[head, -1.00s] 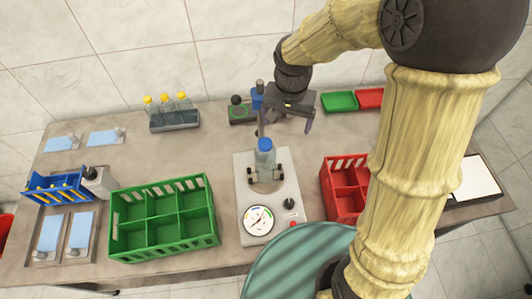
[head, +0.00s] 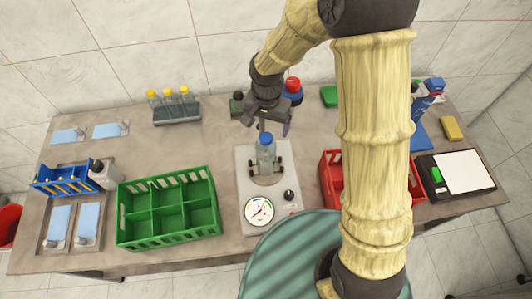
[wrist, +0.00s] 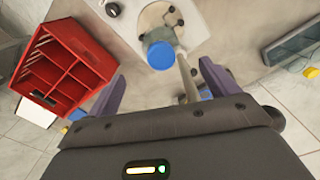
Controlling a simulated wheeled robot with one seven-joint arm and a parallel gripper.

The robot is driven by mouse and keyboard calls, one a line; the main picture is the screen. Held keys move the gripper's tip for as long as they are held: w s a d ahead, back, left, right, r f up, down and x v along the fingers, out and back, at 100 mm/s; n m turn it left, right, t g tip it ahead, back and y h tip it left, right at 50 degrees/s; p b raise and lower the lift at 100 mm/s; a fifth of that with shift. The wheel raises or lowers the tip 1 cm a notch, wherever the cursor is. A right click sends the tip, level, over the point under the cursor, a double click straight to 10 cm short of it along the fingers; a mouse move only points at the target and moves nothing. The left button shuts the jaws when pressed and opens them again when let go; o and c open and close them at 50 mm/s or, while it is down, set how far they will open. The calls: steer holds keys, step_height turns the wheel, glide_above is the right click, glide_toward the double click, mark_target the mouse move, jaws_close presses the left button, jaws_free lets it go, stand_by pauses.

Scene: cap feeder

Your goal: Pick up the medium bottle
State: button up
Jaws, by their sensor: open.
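A clear bottle with a blue cap (head: 266,153) stands upright in the holder of the grey-white machine (head: 283,193) at the middle of the table. Its blue cap (wrist: 160,56) shows from above in the wrist view, just beyond the space between my fingers. My gripper (head: 267,125) is open and empty, behind and above the bottle, with its fingers apart from it. Several clear bottles with yellow caps (head: 171,101) stand in a grey rack (head: 178,116) at the back left. The frames do not show which size each bottle is.
A green divided crate (head: 167,237) stands left of the machine and a red one (head: 331,190) right of it. A post (wrist: 187,77) rises beside the bottle, close to my fingers. Bare table lies between the rack and the machine.

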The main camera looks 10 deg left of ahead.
mark_target(267, 137)
steer(key=shift+f+p, duration=0.6)
steer(key=shift+f, duration=2.2)
steer(key=shift+f, duration=0.1)
steer(key=shift+a+f+p, duration=0.1)
steer(key=shift+f+p, duration=1.2)
steer(key=shift+f, duration=1.25)
jaws_close()
steer(key=shift+r, duration=0.2)
step_height(267, 137, up, 18)
steer(key=b, duration=0.4)
steer(key=shift+b, duration=0.3)
steer(key=shift+f, duration=0.15)
